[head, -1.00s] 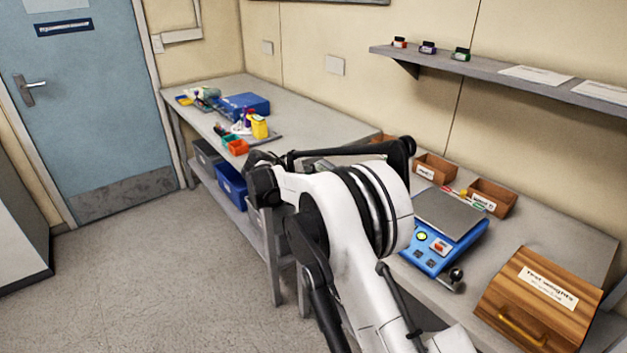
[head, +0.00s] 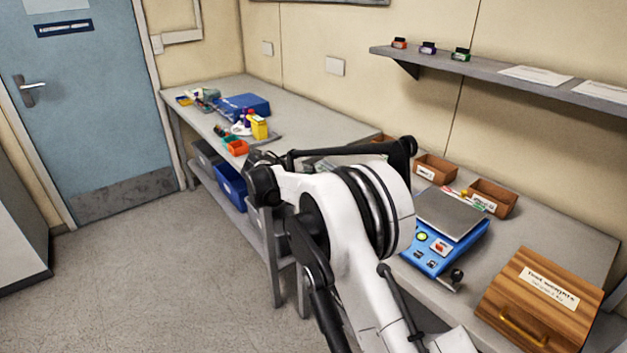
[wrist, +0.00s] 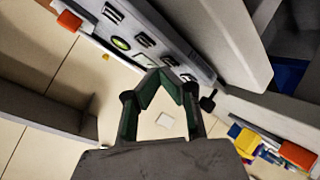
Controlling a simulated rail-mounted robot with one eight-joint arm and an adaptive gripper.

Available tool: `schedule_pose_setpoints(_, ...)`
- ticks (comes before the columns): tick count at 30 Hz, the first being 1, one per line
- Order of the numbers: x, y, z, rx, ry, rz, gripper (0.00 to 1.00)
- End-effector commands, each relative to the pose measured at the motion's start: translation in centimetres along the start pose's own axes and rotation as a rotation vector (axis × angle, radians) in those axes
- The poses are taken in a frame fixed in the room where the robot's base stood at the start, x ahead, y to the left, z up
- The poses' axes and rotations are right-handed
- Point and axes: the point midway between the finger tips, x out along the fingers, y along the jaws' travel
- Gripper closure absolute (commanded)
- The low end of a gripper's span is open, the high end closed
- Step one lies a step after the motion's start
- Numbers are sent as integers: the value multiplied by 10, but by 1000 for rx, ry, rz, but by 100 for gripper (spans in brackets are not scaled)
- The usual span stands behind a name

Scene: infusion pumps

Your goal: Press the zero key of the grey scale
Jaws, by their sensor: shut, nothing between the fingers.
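The grey scale (wrist: 180,45) shows in the wrist view as a tilted light-grey panel with several dark-marked keys and a round green spot (wrist: 120,43). The key markings are too small to read, so I cannot tell which is the zero key. My gripper (wrist: 172,76) is shut and empty, its fingertips pointing at the lower edge of this panel, close to a dark-marked key. I cannot tell whether they touch it. In the head view my arm hides the gripper and most of the area where the grey scale stands.
A blue scale (head: 428,253) with a steel pan stands right of my arm. A wooden weights box (head: 540,300) is in front of it, and small wooden trays (head: 435,168) are behind. A blue case (head: 243,106) and orange bin (head: 237,147) lie on the far bench. A wall shelf (head: 500,75) hangs above.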

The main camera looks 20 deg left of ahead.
Motion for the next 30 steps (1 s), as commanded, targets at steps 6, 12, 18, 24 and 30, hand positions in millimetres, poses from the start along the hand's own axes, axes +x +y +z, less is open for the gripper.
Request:
schedule_pose_setpoints(6, -6, 4, -4, 0, 0, 0, 100)
schedule_pose_setpoints(12, -6, 4, -4, 0, 0, 0, 100)
schedule_pose_setpoints(18, -9, 6, -6, 0, 0, 0, 100)
schedule_pose_setpoints(24, -20, 14, -14, 0, 0, 0, 100)
schedule_pose_setpoints(30, -32, 24, -23, 0, 0, 0, 100)
